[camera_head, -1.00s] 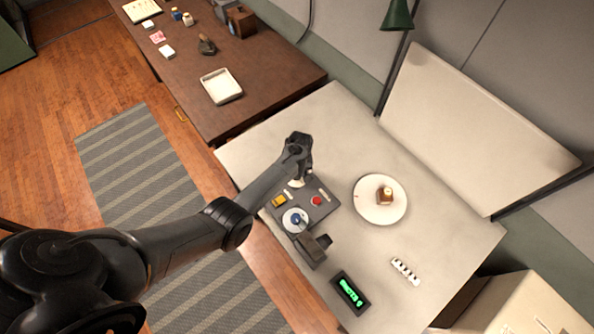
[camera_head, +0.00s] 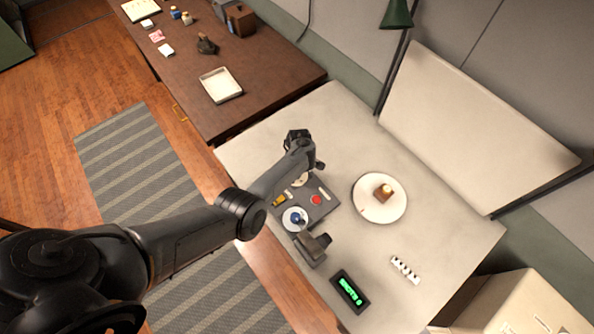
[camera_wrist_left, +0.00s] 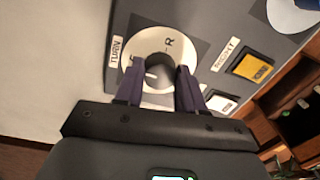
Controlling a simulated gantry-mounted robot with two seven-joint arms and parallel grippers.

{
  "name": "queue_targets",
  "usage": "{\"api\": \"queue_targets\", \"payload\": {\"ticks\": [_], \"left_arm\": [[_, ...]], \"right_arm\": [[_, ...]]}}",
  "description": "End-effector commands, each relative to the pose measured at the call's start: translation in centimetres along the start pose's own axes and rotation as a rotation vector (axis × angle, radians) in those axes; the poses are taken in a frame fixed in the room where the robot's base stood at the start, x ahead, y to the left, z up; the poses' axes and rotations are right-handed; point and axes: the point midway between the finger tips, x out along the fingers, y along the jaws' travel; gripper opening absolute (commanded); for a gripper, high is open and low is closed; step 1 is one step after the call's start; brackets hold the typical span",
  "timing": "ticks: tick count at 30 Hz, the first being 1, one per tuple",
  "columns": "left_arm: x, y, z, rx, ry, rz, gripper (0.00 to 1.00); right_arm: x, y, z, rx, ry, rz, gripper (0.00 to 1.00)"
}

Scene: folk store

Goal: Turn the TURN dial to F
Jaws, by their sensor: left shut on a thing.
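The TURN dial (camera_wrist_left: 180,46) is a white disc around a dark round knob, at the corner of a grey control panel (camera_wrist_left: 205,22) in the left wrist view. A letter R shows on its upper right; the other markings are small or covered. My left gripper (camera_wrist_left: 161,76) is shut on the knob, with one finger on each side. A short white mark shows on the knob between the fingers. In the head view the wrist of my left arm largely hides the dial (camera_head: 299,181) at the panel's far end. My right gripper is out of view.
A yellow button (camera_wrist_left: 252,67) sits close to the dial. A plate (camera_head: 364,204) and a green display (camera_head: 350,291) are nearby.

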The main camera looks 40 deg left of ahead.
Motion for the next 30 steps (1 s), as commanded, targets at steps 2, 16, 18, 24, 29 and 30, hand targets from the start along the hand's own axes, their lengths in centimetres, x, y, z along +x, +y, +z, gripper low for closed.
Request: {"api": "queue_targets", "payload": {"ticks": [2, 16, 18, 24, 29, 30], "left_arm": [[0.05, -0.01, -0.05, -0.013, 0.0, 0.0, 0.08], [0.07, -0.04, -0.06, -0.023, 0.0, 0.0, 0.08], [0.07, -0.04, -0.05, -0.023, 0.0, 0.0, 0.49], [0.04, -0.02, -0.03, -0.023, -0.001, 0.0, 0.64], [-0.01, -0.01, -0.02, -0.023, -0.001, 0.0, 0.64], [-0.09, 0.0, -0.02, -0.023, -0.001, 0.0, 0.64]], "right_arm": [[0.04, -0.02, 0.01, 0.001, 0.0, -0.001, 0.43], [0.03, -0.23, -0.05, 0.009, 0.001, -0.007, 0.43], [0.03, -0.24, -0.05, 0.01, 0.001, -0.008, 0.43], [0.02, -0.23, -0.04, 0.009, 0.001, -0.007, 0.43], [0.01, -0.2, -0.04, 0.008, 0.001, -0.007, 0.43], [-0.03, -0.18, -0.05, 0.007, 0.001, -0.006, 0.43]]}}
